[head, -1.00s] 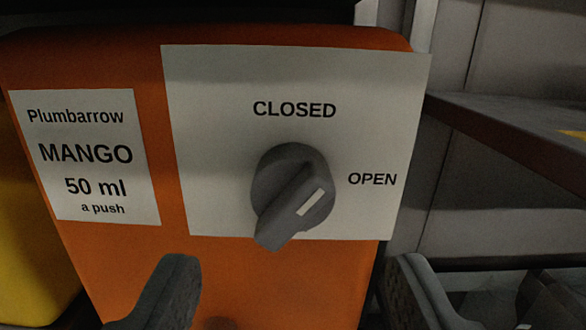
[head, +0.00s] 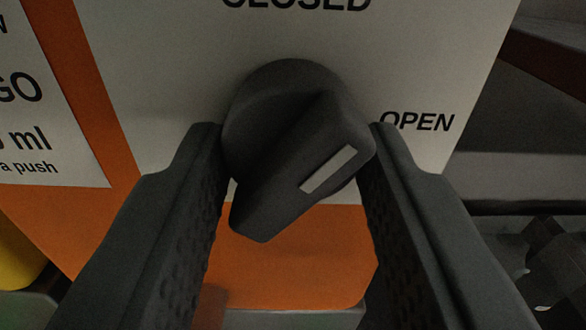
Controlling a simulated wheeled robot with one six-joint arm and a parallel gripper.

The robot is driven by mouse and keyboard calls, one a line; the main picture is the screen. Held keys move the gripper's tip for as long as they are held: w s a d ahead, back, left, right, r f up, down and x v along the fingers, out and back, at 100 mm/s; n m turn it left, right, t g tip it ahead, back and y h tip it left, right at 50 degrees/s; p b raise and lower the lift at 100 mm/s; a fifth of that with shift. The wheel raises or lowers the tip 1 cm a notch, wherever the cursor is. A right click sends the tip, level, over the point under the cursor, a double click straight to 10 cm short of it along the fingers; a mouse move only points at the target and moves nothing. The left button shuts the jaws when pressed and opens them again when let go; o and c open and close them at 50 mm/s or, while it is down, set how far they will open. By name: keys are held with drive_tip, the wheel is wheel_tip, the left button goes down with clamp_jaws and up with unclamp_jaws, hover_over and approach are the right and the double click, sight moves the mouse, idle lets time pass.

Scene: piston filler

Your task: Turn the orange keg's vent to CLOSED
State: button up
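The orange keg (head: 290,255) fills the middle of the view, with a white vent plate (head: 165,90) on its front. The grey vent knob (head: 290,125) is on this plate. Its raised grip slants from lower left to upper right, and its white mark (head: 328,169) sits on the right side, towards the word OPEN (head: 416,121). The word CLOSED (head: 297,4) is above the knob, cut by the top edge. My gripper (head: 297,150) has one finger on each side of the knob. Both fingertips appear to touch it.
A white label (head: 45,120) is on the keg at the left, partly out of view. A yellow surface (head: 15,255) shows at the lower left. A dark shelf edge (head: 550,60) and grey panels are at the right.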

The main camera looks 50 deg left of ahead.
idle(0.3)
drive_tip(key=n, duration=0.3)
drive_tip(key=shift+n, duration=0.4)
drive_tip(key=shift+w+d+n, duration=0.1)
drive_tip(key=shift+n, duration=1.8)
drive_tip(key=o, duration=1)
drive_tip(key=v, duration=1.7)
